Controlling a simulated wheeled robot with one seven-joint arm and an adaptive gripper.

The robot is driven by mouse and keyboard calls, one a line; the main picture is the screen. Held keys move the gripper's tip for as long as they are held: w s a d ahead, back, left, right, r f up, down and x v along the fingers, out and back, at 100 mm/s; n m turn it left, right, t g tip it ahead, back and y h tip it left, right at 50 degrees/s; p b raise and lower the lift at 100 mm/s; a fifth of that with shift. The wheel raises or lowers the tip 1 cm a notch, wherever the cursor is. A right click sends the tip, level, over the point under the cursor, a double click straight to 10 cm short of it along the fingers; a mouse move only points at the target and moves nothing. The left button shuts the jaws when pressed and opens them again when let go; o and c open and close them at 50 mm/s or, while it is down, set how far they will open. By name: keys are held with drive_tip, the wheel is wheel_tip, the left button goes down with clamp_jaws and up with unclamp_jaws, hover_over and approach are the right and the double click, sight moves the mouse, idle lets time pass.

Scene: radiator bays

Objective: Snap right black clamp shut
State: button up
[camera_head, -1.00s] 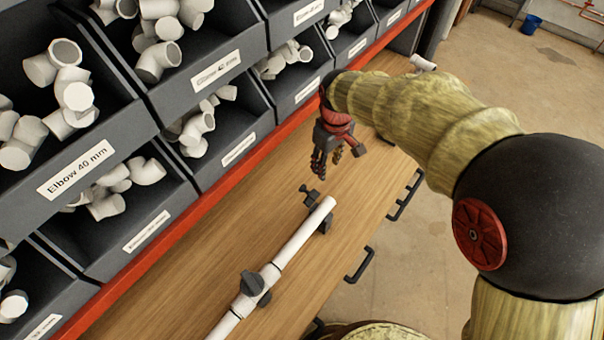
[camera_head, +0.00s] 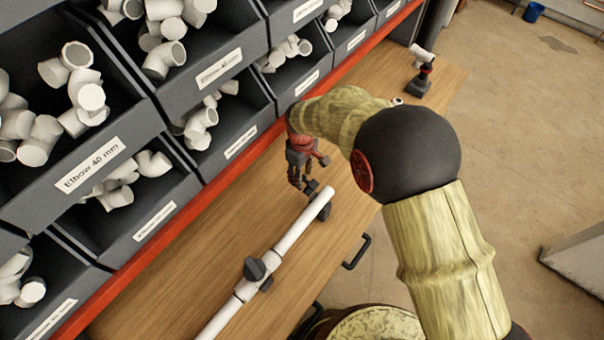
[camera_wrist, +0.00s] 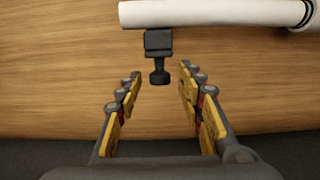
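The right black clamp (camera_head: 324,210) sits on the wooden bench near the far end of a white pipe (camera_head: 290,238). Its lever sticks out to the pipe's shelf side and does not lie across the pipe, so it looks open. In the wrist view the black clamp (camera_wrist: 158,42) shows at the pipe's edge, its knobbed lever pointing toward me between my fingertips. My gripper (camera_head: 301,184) is close above the lever, fingers apart on either side with nothing between them held; it also shows in the wrist view (camera_wrist: 158,80). Exact contact cannot be told.
A second black clamp (camera_head: 255,270) lies across the pipe nearer the front. Grey bins (camera_head: 97,160) of white fittings stand along the left behind a red rail (camera_head: 185,211). A black stand (camera_head: 419,86) with a white fitting is at the bench's far end.

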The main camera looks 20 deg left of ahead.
drive_tip(key=shift+c, duration=1)
drive_tip(key=c, duration=0.7)
clamp_jaws()
